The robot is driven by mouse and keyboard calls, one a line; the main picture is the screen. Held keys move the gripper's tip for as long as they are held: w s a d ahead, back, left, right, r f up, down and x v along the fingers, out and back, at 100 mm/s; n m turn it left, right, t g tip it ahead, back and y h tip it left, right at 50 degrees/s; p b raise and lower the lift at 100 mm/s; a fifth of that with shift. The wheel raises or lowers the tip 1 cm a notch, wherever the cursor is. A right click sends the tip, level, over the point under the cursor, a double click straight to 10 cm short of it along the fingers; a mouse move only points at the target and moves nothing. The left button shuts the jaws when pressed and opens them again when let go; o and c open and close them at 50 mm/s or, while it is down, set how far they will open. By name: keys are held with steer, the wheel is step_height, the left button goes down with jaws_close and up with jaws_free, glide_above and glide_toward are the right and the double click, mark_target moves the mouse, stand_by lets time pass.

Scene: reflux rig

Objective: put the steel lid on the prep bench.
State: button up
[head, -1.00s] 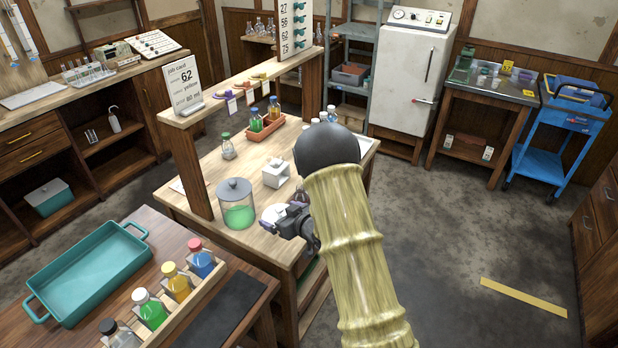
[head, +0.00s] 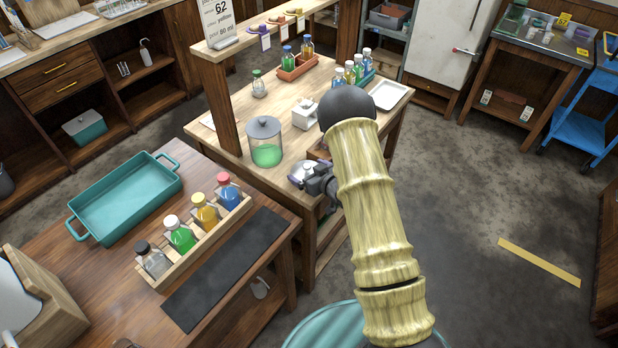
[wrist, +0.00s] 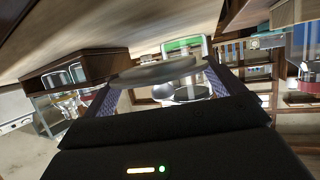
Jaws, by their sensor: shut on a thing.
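My gripper (head: 310,180) is at the front right edge of the middle wooden bench (head: 228,150), beside a glass jar of green liquid (head: 266,152). It is shut on the steel lid (head: 299,170), a pale shiny disc partly hidden by the jaws. In the wrist view the lid (wrist: 158,74) shows nearly edge-on between the two fingers. Whether the lid touches anything else I cannot tell. A second wooden bench (head: 95,277) stands nearer at left. Which bench is the prep bench is not marked.
The near bench carries a teal tray (head: 78,233), a rack of several capped bottles (head: 205,240) and a bare dark mat (head: 225,268). A white block (head: 305,113), bottles and a white tray (head: 402,95) stand on the middle bench. Floor at right is open.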

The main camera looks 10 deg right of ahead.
steer(key=shift+f, duration=1.55)
steer(key=shift+f, duration=0.15)
steer(key=o, duration=0.6)
steer(key=shift+o, duration=0.2)
